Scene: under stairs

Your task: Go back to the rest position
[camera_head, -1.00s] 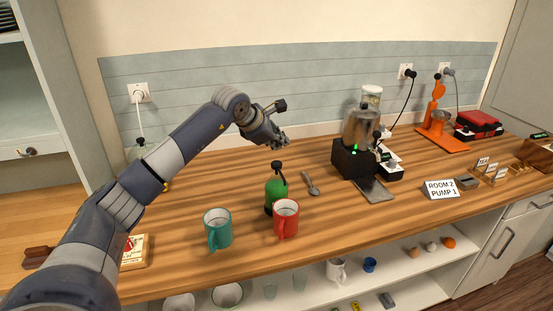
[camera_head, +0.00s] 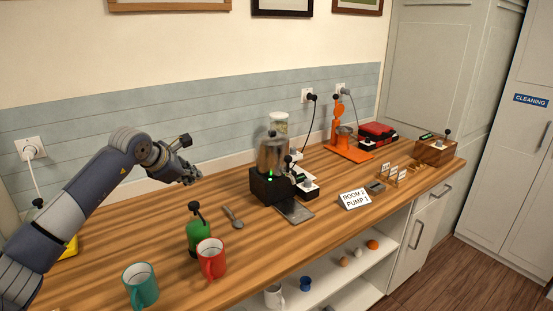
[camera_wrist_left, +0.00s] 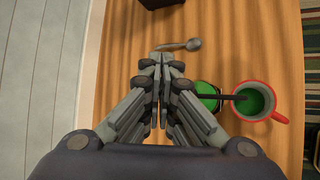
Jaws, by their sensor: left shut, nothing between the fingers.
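My left gripper (camera_head: 190,179) is shut and empty, held above the wooden counter near the tiled back wall. In the left wrist view its fingers (camera_wrist_left: 159,62) meet at the tips, with a spoon (camera_wrist_left: 190,45) lying on the counter beyond them. My right gripper is in neither view. A teal mug (camera_head: 140,285) stands at the front left. The red mug (camera_wrist_left: 272,116) also shows at the right of the wrist view.
A coffee grinder (camera_head: 271,160) stands mid-counter, with an orange stand (camera_head: 347,147) and a red case (camera_head: 377,134) farther right. A sign reading ROOM 2 PUMP 1 (camera_head: 354,199) stands near the front edge. Open shelves below hold cups. Free floor (camera_head: 440,270) lies at right.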

